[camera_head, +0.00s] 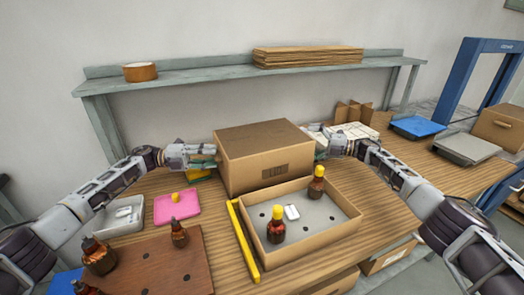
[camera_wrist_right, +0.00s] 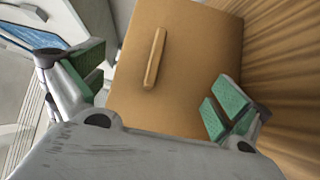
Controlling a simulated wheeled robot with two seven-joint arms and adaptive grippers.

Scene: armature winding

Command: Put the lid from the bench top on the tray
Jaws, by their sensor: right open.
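The lid (camera_head: 265,150) looks like a large brown cardboard box with a dark barcode label on its front. It stands on the bench top behind the tray. The tray (camera_head: 345,232) is a shallow cardboard one with a grey floor, holding two brown bottles with yellow caps and a small white item. My left gripper (camera_head: 212,157) is close to the lid's left side; its finger gap and any contact are unclear. My right gripper (camera_head: 322,145) is at the lid's right side. In the right wrist view its green-padded fingers (camera_wrist_right: 155,95) are open before a brown face with a raised bar.
A yellow bar (camera_head: 243,240) lies along the tray's left edge. A pink mat (camera_head: 177,207) with a yellow piece and a brown board (camera_head: 150,265) with bottles are at left. A shelf (camera_head: 205,75) runs above the back. A blue item (camera_head: 418,126) lies farther right.

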